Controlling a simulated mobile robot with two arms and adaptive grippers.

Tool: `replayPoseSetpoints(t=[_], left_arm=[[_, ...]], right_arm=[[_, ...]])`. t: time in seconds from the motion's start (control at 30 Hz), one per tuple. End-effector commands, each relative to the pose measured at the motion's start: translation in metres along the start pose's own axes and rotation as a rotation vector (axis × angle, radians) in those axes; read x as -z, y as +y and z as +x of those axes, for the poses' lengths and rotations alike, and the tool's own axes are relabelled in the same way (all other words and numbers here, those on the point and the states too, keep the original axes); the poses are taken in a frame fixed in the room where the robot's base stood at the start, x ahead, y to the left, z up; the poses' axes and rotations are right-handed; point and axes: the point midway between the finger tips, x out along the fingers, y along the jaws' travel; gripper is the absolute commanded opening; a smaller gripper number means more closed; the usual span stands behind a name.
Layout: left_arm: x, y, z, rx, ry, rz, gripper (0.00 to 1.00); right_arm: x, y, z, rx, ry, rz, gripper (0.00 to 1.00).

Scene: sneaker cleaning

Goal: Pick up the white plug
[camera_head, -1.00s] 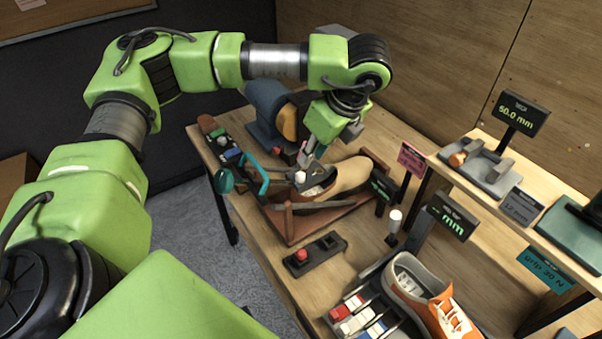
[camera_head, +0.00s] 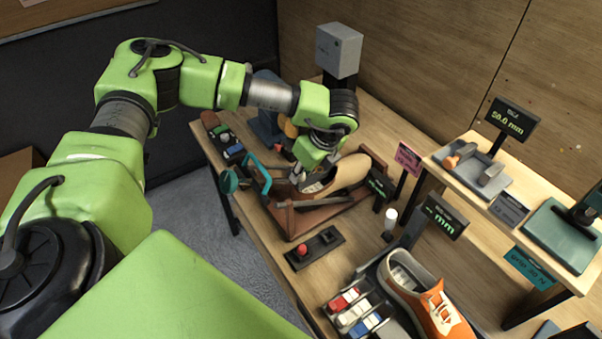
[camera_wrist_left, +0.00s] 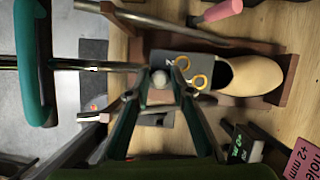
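A small round white piece, apparently the white plug (camera_wrist_left: 160,78), shows in the left wrist view between the fingertips of my left gripper (camera_wrist_left: 162,82). The two green fingers stand on either side of it and look slightly apart from it; contact is hard to judge. In the head view my left gripper (camera_head: 305,172) points down at the left end of the tan shoe (camera_head: 346,171), over its brown tray (camera_head: 292,229), and the arm hides the plug there. My right gripper is not in view.
A teal handle (camera_head: 257,172) rises close to the left of the gripper. A black box with a red button (camera_head: 300,249) lies in front of the tray. A white-topped post (camera_head: 391,216), an orange shoe (camera_head: 428,300) and small display signs stand to the right.

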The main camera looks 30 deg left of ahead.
Motion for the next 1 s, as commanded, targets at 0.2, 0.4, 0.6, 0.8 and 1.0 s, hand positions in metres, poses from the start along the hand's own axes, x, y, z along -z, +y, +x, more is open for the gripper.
replayPoseSetpoints(t=[0.2,0.4,0.6,0.8,1.0], left_arm=[[0.0,0.0,0.0,0.0,0.0,0.0,0.05],[0.0,0.0,-0.001,0.0,0.0,0.0,0.05],[-0.002,-0.001,-0.005,0.002,-0.001,-0.001,0.05],[-0.011,-0.001,-0.027,0.004,0.0,-0.003,0.05],[-0.012,0.031,-0.068,0.009,0.0,0.0,0.05]], right_arm=[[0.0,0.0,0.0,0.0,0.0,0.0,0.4],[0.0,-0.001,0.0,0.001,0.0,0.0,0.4],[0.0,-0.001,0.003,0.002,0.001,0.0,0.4],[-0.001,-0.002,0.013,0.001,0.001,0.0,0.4],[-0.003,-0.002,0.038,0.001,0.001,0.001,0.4]])
